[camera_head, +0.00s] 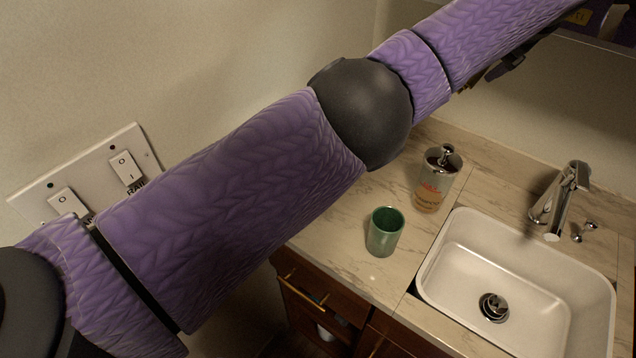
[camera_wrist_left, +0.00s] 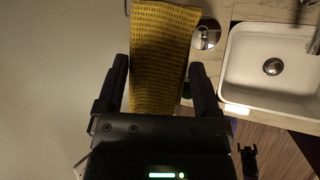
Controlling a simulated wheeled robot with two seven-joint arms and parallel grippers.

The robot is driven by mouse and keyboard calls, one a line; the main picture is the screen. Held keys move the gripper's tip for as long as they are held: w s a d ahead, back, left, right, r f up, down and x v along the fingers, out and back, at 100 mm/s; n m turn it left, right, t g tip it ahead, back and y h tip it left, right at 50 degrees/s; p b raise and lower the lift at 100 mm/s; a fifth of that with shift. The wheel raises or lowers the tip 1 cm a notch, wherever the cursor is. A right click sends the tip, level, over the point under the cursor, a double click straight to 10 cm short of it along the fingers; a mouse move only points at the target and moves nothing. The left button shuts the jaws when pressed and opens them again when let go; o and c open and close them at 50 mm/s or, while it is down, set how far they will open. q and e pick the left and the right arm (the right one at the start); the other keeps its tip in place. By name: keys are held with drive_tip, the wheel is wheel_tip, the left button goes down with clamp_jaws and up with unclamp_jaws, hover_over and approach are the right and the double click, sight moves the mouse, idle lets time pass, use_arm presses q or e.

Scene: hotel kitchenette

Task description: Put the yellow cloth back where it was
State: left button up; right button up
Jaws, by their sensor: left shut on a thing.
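The yellow cloth (camera_wrist_left: 163,55) has rows of small dark marks and shows in the left wrist view as a long strip running up from between my fingers. My left gripper (camera_wrist_left: 160,85) is shut on it, one dark finger on each side. In the head view my purple left arm crosses the picture from lower left to upper right, and I cannot make out its gripper there.
A green cup (camera_head: 384,236) and a soap dispenser (camera_head: 437,180) stand on the marble counter (camera_head: 335,225), left of the white sink (camera_head: 455,245). The faucet (camera_head: 562,200) is behind the sink. A switch plate (camera_head: 88,178) is on the left wall. The counter's front left is clear.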

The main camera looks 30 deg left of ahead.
use_arm(q)
drive_tip(key=s+a+f+n+g, duration=0.3)
drive_tip(key=s+a+f+n, duration=0.3)
drive_tip(key=a+f+n, duration=0.5)
drive_tip(key=s+a+f+n+g, duration=0.3)
drive_tip(key=s+a+f+n, duration=0.3)
drive_tip(key=f+n, duration=0.45)
drive_tip(key=shift+m, duration=0.65)
drive_tip(key=f+b, duration=0.3)
drive_tip(key=f, duration=0.3)
drive_tip(key=f+b, duration=0.2)
drive_tip(key=f, duration=0.3)
drive_tip(key=shift+s+a+f+b, duration=0.2)
drive_tip(key=shift+f+b, duration=0.2)
drive_tip(key=shift+r, duration=0.2)
drive_tip(key=o, duration=1)
drive_tip(key=shift+f, duration=0.1)
drive_tip(key=shift+r, duration=0.25)
drive_tip(key=p+v, duration=0.6)
drive_tip(key=v, duration=0.5)
drive_tip(key=shift+w+d+r, duration=0.25)
drive_tip(key=shift+d+r, duration=0.1)
